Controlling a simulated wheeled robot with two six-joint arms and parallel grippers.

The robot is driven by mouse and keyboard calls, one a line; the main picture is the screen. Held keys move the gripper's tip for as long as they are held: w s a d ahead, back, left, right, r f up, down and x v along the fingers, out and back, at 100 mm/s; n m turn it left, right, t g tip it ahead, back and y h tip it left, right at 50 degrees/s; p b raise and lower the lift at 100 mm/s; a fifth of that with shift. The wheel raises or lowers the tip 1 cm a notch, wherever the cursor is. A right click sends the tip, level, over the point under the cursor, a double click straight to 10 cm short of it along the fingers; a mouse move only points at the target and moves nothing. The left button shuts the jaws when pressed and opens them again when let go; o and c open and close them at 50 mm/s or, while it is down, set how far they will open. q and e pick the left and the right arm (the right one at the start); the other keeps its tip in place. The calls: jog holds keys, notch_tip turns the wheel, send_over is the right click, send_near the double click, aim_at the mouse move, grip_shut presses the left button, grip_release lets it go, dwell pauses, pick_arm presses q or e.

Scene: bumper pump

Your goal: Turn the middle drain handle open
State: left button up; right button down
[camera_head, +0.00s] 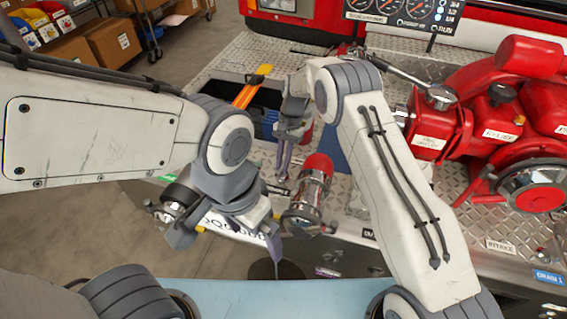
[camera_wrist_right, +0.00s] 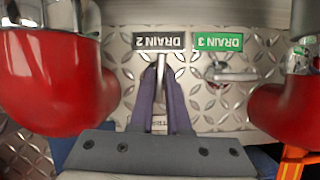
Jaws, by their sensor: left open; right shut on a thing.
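The middle drain handle (camera_wrist_right: 161,66) is a thin metal lever below the black DRAIN 2 label (camera_wrist_right: 158,41), which reads upside down in the right wrist view. My right gripper (camera_wrist_right: 160,88) is shut on this lever, which runs lengthwise between the fingertips and points roughly along them. In the head view my right gripper (camera_head: 282,163) reaches down behind a chrome fitting; the lever cannot be made out there. My left gripper (camera_head: 228,238) is open and empty at the panel's near edge, left of that fitting.
A chrome fitting with a red cap (camera_head: 310,185) stands close to both grippers. In the right wrist view, large red parts (camera_wrist_right: 60,85) flank my gripper. The DRAIN 3 handle (camera_wrist_right: 232,76) lies crosswise by its green label (camera_wrist_right: 218,42). A red pump (camera_head: 500,110) fills the right.

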jog(key=shift+n+h, duration=0.3)
jog(key=shift+n, duration=0.4)
jog(key=c, duration=0.9)
grip_release()
jog(key=shift+b+v, duration=0.6)
jog(key=shift+v, duration=4.65)
